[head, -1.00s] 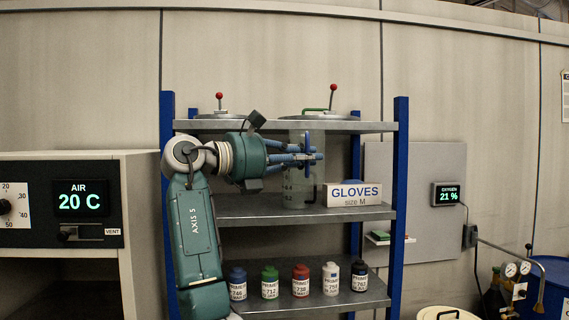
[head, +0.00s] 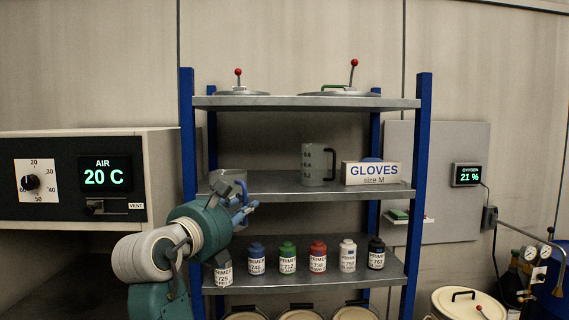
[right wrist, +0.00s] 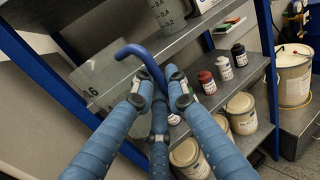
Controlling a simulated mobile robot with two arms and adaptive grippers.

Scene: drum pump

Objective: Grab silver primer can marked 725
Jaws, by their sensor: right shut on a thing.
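The silver primer can marked 725 (head: 223,275) stands at the left end of the lower shelf in the head view, partly covered by my right arm. I cannot make it out in the right wrist view. My right gripper (head: 243,208) is above it, at the left end of the middle shelf. It is shut on the blue handle (right wrist: 143,62) of a translucent measuring jug (right wrist: 92,88). The jug (head: 228,178) shows behind the gripper in the head view; whether it touches the shelf, I cannot tell. My left gripper is not in view.
Blue (head: 257,262), green (head: 288,260), red (head: 318,258), white (head: 348,257) and black (head: 376,255) primer cans line the lower shelf right of the silver one. A dark-handled jug (head: 317,166) and a gloves box (head: 372,172) stand on the middle shelf. Blue posts (head: 188,140) flank the shelves.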

